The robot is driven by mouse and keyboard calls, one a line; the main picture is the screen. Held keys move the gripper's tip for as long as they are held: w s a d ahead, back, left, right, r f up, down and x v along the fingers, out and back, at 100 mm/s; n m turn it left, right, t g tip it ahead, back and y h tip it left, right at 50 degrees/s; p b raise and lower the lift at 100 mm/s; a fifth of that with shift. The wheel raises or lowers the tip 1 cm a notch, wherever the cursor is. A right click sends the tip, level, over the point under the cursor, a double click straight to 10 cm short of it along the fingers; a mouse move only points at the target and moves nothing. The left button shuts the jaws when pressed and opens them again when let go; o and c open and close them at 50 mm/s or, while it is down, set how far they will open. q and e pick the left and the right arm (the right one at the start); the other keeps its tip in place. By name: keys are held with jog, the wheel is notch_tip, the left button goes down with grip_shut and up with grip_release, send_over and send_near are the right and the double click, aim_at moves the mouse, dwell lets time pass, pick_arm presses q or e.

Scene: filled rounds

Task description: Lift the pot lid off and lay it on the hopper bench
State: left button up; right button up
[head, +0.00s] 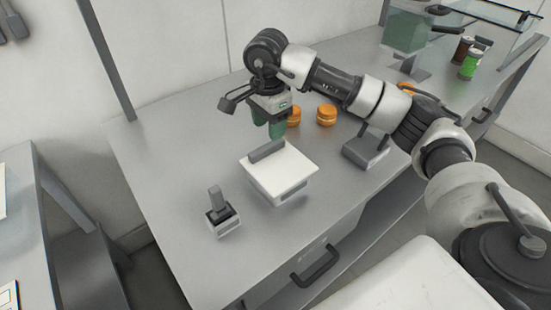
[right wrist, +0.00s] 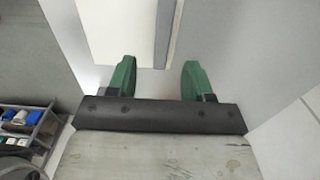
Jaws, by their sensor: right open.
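A white square lid (head: 290,173) with a grey bar handle (head: 267,150) sits on a low, pale pot on the metal bench. The lid hides most of the pot; a little of its front shows below the lid's edge. My right gripper (head: 270,122) has green fingertips and is just behind the handle in the head view, open and empty. In the right wrist view the white lid (right wrist: 118,30) and grey handle (right wrist: 165,30) show beyond the open fingers (right wrist: 159,68). My left gripper is not in view.
Two orange round items (head: 326,115) stand right of the gripper. A grey block (head: 366,149) is farther right, and a small holder with an upright grey handle (head: 221,217) is front left. A green translucent hopper (head: 405,33) and cans (head: 469,65) stand at the back right. The bench's left part is clear.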

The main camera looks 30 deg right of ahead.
aim_at(270, 145)
jog(key=shift+f, duration=0.45)
notch_tip(270, 145, down, 5)
jog(key=shift+w+d+f+p, duration=0.15)
jog(key=shift+p, duration=0.85)
pick_arm(q)
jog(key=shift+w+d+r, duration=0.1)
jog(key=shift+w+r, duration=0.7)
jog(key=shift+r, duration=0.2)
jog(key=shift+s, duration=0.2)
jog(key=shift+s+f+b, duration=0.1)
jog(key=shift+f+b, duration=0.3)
jog(key=shift+b, duration=0.05)
pick_arm(e)
jog(key=shift+f, duration=0.25)
jog(key=shift+c, duration=0.3)
grip_shut()
